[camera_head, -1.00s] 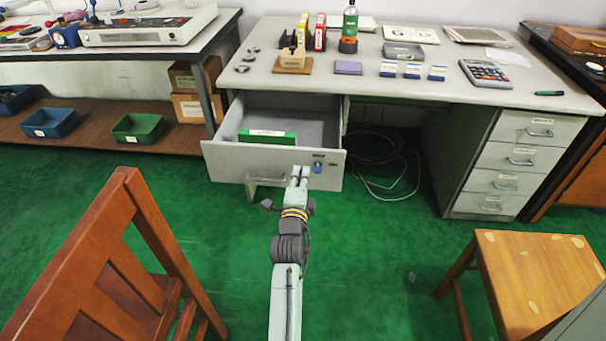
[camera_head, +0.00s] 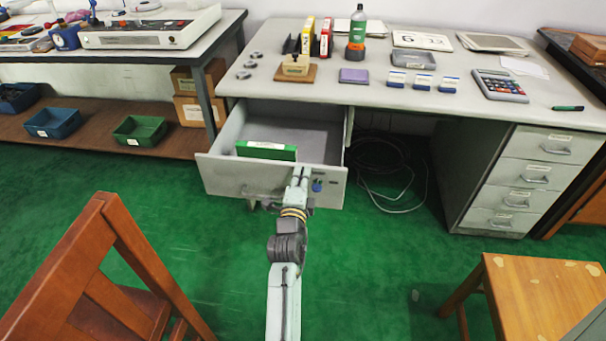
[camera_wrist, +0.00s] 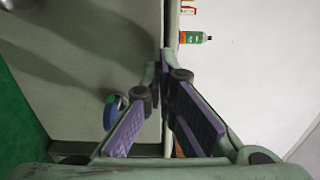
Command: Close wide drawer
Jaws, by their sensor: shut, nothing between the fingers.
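The wide drawer (camera_head: 225,172) under the left part of the grey desk is pulled open, and a green box (camera_head: 266,151) lies inside it. A blue key or lock knob (camera_head: 317,186) sits on the right of its front panel. My gripper (camera_head: 301,170) is at the top edge of the drawer front, right of its middle, with its fingers shut and empty. In the wrist view my gripper (camera_wrist: 165,55) has its fingertips together at the edge of the drawer front (camera_wrist: 90,60); whether they touch it I cannot tell. The drawer handle is partly hidden by my arm.
The desk top (camera_head: 330,92) carries a green bottle (camera_head: 356,30), a stamp on a wooden base (camera_head: 295,70) and a calculator (camera_head: 499,86). A wooden chair (camera_head: 110,270) stands at the front left and a wooden stool (camera_head: 535,285) at the front right. Green floor lies between them.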

